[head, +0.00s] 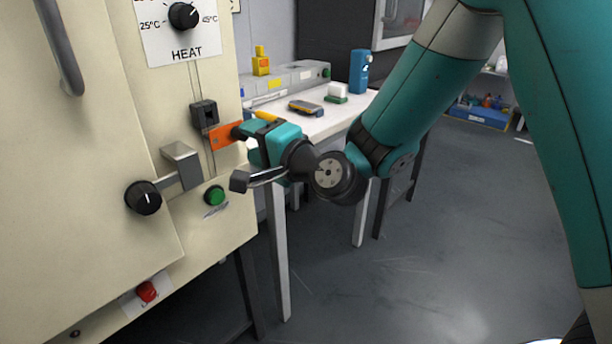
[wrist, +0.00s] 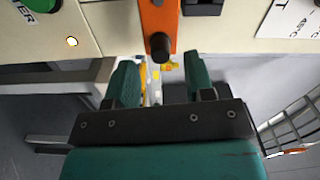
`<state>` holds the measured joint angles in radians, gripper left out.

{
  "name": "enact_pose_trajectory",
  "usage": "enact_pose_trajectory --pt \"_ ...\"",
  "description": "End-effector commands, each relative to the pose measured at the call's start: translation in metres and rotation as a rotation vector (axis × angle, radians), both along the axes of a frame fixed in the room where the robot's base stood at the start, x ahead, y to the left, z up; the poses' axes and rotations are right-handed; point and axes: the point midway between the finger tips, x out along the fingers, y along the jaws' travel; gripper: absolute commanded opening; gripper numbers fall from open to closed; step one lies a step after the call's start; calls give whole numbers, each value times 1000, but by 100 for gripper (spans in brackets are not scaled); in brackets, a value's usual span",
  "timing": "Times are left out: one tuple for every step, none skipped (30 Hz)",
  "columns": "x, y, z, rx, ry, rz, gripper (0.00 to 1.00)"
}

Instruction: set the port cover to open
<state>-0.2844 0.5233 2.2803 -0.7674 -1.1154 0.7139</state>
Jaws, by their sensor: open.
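An orange plate (head: 225,135), which I take to be the port cover, sits on the front of the cream cabinet, just below a dark block (head: 204,113). In the wrist view the orange plate (wrist: 157,18) carries a dark round knob (wrist: 160,47). My gripper (head: 246,131) is in front of the plate, its fingers pointing at the cabinet. In the wrist view my gripper (wrist: 161,68) is open, one finger on each side of the knob's line. The knob is near the fingertips; I see no finger touching it. Whatever lies behind the plate is hidden.
The cream cabinet (head: 90,130) has a HEAT dial (head: 183,16), a grey bracket (head: 181,165), a black knob (head: 143,197), a green button (head: 214,195) and a red button (head: 147,291). A white table (head: 325,122) with small items stands behind. Open floor lies right.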

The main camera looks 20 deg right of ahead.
Motion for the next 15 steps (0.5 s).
enact_pose_trajectory --pt "-9 -8 -8 1 -4 -5 49" --pt "-14 -11 -9 3 -4 -3 49" --pt "-21 -16 -9 2 -3 -4 49" --pt "-27 -20 -9 1 -4 -5 49" --pt "-32 -24 -8 2 -4 -4 49" --pt "-39 -28 -8 2 -4 -3 49" --pt "-45 -32 -8 1 -4 -5 49" --pt "-50 -36 -8 2 -5 -5 49" --pt "-58 -41 -7 3 -4 -4 49" --pt "-63 -45 -7 1 -4 -6 49" --pt "-69 -48 -7 1 -5 -5 49" --pt "-73 -49 -7 -1 -10 1 49" --pt "-75 -48 -7 -1 -13 9 49" --pt "-77 -49 -7 -1 -14 13 49" --pt "-79 -50 -7 -2 -15 16 49"
